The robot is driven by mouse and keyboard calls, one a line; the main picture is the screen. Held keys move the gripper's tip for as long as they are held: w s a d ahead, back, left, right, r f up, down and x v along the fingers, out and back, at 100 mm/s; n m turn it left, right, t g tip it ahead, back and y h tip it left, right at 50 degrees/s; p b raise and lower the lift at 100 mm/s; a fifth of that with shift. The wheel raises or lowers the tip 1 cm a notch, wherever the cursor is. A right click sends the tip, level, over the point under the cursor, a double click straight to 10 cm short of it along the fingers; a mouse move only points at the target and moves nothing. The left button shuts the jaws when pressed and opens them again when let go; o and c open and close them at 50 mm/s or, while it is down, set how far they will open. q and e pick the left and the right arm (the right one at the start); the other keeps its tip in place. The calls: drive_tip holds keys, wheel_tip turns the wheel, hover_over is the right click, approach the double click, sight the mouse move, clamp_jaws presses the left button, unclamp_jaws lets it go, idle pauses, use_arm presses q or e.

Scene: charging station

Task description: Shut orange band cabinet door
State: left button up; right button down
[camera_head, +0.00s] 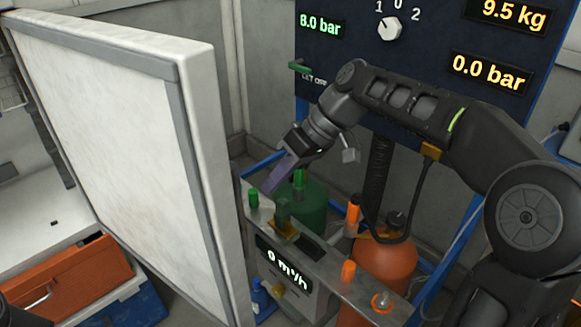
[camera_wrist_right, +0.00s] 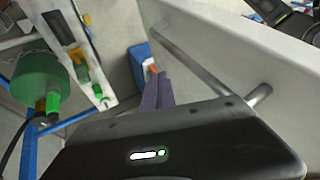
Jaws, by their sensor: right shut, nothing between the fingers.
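A large white door panel (camera_head: 120,130) with a grey edge frame stands open at the left of the head view, its broad inner face toward me. No orange band shows on that face. In the right wrist view the white door (camera_wrist_right: 260,60) carries a metal bar handle (camera_wrist_right: 195,58). My right gripper (camera_head: 272,184), with purple fingers, is shut and empty just right of the door, on its handle side. In the right wrist view its fingertips (camera_wrist_right: 157,78) lie left of the handle and look apart from it. My left gripper is not in view.
A station with a flow display (camera_head: 283,268), a green tank (camera_head: 310,205) and an orange tank (camera_head: 385,265) stands right of the door, close under my right arm. A dark gauge panel (camera_head: 420,45) is behind. An orange drawer (camera_head: 75,280) sits at lower left.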

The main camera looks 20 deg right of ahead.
drive_tip(key=shift+s+a+f+p, duration=0.15)
drive_tip(key=shift+s+a+p, duration=0.1)
drive_tip(key=shift+a, duration=0.45)
drive_tip(key=shift+s+a+f+p, duration=0.1)
drive_tip(key=shift+s+a, duration=0.1)
drive_tip(key=shift+a, duration=0.55)
drive_tip(key=shift+s+a+f+p, duration=0.15)
drive_tip(key=shift+s+a+p, duration=0.1)
drive_tip(key=shift+a, duration=0.45)
